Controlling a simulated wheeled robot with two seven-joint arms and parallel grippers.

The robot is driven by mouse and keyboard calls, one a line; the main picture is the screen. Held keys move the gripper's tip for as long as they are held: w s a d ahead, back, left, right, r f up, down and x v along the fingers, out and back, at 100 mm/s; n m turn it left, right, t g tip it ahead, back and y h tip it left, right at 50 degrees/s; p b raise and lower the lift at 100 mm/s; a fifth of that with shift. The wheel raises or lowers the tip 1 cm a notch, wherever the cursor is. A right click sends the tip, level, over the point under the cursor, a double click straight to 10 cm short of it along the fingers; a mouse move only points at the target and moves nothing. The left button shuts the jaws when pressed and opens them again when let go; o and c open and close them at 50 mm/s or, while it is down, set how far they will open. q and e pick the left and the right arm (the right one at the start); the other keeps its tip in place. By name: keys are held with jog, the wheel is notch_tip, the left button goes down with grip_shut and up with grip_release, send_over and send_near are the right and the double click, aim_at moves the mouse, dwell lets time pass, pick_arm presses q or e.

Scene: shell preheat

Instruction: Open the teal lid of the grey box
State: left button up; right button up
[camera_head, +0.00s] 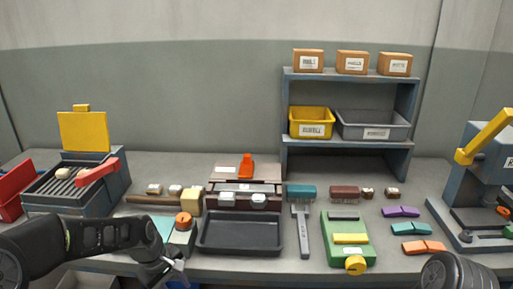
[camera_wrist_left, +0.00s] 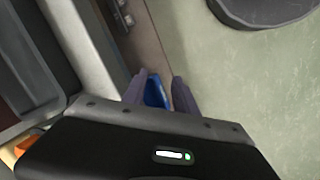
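The grey box (camera_head: 184,238) sits at the front left of the bench, with an orange knob (camera_head: 184,219) on top. A teal surface, apparently its lid (camera_head: 164,226), shows beside the knob and looks down flat; my left arm hides part of the box. My left gripper (camera_head: 176,270) is in front of the box near the bench's front edge, apart from the lid as far as I can see. In the left wrist view its fingers (camera_wrist_left: 158,90) are spread, with a blue thing visible through the gap. My right gripper is out of view.
A black tray (camera_head: 240,249) stands right of the box, and a yellow block (camera_head: 191,201) is close behind. A grill-like machine (camera_head: 70,187) with a red handle stands left. A green device (camera_head: 347,227) and a brush-like tool (camera_head: 302,233) are farther right.

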pick_arm(q)
jog(key=s+d+f+m+g+h+p, duration=0.1)
jog(key=s+d+f+m, duration=0.2)
jog(key=s+d+f, duration=0.4)
jog(key=s+d+f+m+h, duration=0.15)
jog(key=d+f, duration=0.25)
jog(key=f, duration=0.5)
jog(key=s+d+f+m, duration=0.2)
jog(key=s+d+f, duration=0.1)
jog(key=s, duration=0.4)
jog(key=s+d+f+m, duration=0.2)
jog(key=s+d+f, duration=0.1)
jog(key=s, duration=0.4)
jog(key=shift+s+d+f+m+p, duration=0.2)
jog(key=shift+s+f+m+p, duration=0.1)
jog(key=shift+f+m, duration=0.05)
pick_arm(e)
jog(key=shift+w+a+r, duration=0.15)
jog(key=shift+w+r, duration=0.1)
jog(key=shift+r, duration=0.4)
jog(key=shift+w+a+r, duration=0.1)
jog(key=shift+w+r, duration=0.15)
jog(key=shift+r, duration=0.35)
pick_arm(q)
jog(key=shift+c, duration=0.2)
